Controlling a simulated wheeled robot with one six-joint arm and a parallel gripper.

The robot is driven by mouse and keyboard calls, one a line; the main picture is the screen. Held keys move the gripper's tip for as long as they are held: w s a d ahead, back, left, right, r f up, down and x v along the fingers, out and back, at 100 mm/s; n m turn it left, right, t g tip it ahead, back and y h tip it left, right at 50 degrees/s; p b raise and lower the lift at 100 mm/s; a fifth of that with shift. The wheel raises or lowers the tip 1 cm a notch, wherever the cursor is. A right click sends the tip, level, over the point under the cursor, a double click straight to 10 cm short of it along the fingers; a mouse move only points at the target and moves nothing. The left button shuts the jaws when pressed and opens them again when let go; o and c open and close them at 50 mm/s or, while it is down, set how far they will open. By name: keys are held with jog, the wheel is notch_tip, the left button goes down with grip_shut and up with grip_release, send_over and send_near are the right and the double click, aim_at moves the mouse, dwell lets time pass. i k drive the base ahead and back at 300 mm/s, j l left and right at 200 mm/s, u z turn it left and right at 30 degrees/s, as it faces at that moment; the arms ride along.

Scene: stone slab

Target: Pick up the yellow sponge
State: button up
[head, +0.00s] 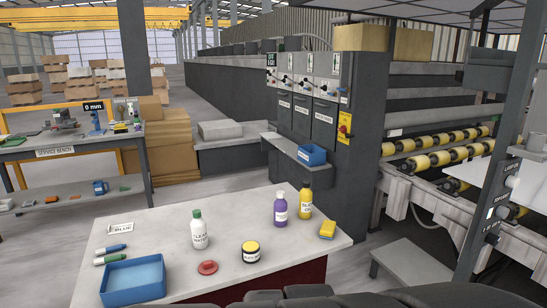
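The yellow sponge (328,229) lies on the pale stone-topped table (160,222), near its right edge in the head view. It is a small block with a yellow top and a darker side. It lies to the right of and a little in front of a yellow bottle (305,203). Nothing covers it. My gripper is not visible in this view; only dark parts, probably my own body, show along the bottom edge.
A purple bottle (280,209), white bottle (198,229), yellow-black jar (250,251), red ring-like item (207,267), markers (112,259) and blue tray (133,276) share the table. A grey control cabinet (310,110) stands behind. A roller conveyor (450,160) is at right.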

aim_at(327, 230)
jog(key=z, duration=0.5)
jog(key=i+u, duration=0.15)
jog(key=i, duration=0.3)
jog(key=i+l+u, duration=0.15)
jog(key=i, duration=0.25)
jog(key=i+l+u, duration=0.2)
jog(key=i, duration=0.25)
jog(key=i+l+u, duration=0.15)
jog(key=i, duration=0.25)
jog(key=l, duration=0.1)
